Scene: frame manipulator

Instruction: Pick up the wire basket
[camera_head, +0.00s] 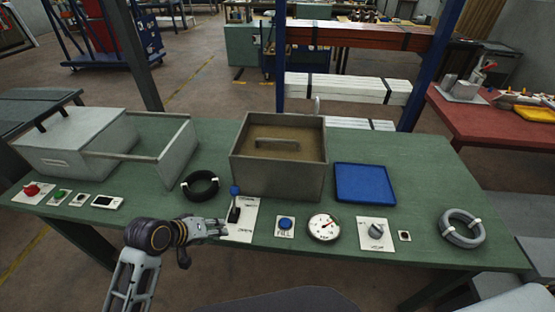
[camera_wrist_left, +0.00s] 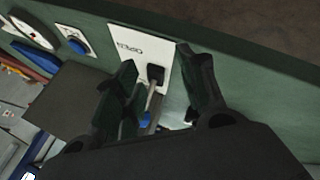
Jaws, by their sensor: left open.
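I cannot make out a wire basket in either view. My left gripper (camera_head: 220,229) is low over the front of the green bench, beside the white plate of a lever (camera_head: 234,208) with a blue knob. In the left wrist view the two fingers (camera_wrist_left: 157,60) are spread apart. The lever's black base (camera_wrist_left: 155,74) and metal rod show between them, with the blue knob partly hidden lower down. I cannot tell whether a finger touches the lever. My right gripper is in neither view.
On the green bench (camera_head: 420,185) stand a grey box with a handled lid (camera_head: 278,190), an open grey drawer (camera_head: 165,150), a blue tray (camera_head: 365,184), a black cable coil (camera_head: 200,186) and a grey coil (camera_head: 461,228). A gauge (camera_head: 324,228) and buttons line the front.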

